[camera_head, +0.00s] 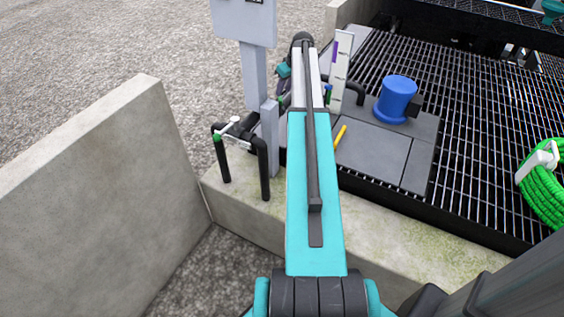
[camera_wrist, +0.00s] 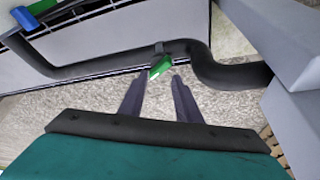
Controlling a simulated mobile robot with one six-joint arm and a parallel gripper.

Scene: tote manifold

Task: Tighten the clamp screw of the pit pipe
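In the wrist view a black pipe (camera_wrist: 105,66) runs across the picture and bends down at the right. A dark clamp band (camera_wrist: 160,50) sits around it, with a green piece (camera_wrist: 160,67), apparently the clamp screw, pointing down from it. My gripper (camera_wrist: 158,80) is open, its two dark fingers apart. The green piece lies just beyond and between the fingertips in the picture; I cannot tell whether they touch. In the head view my arm covers most of this area, and a bit of black pipe (camera_head: 354,91) shows right of it.
A grey block (camera_wrist: 292,110) stands close at the right in the wrist view. In the head view, a blue motor (camera_head: 396,99) stands on dark plates, a white gauge board (camera_head: 342,62) beside my arm, a black pipe stand (camera_head: 264,172) at left, a green hose (camera_head: 543,190) at right.

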